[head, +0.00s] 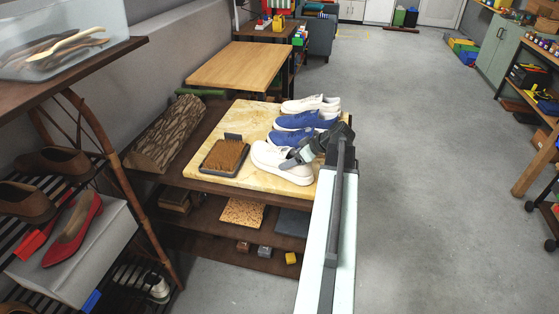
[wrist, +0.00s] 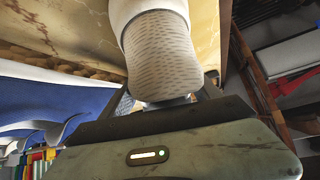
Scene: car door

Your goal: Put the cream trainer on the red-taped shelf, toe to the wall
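Two cream trainers show in the head view. The nearer cream trainer (head: 270,158) is at the front right of the stone-topped bench (head: 256,118); the other cream trainer (head: 312,104) stands behind the blue shoes. My gripper (head: 293,158) is at the right end of the nearer one. In the wrist view that cream trainer (wrist: 160,55) fills the space between the dark fingers, hiding much of them. I cannot tell whether they press on it, or whether it is lifted. A strip of red tape (head: 31,245) marks a shelf edge on the left rack.
Blue shoes (head: 300,121) stand between the cream trainers. A bristle brush (head: 224,156) lies on the bench, with a log (head: 168,134) beside it. The left rack holds brown shoes (head: 58,163) and red shoes (head: 74,229) on a white box (head: 92,258).

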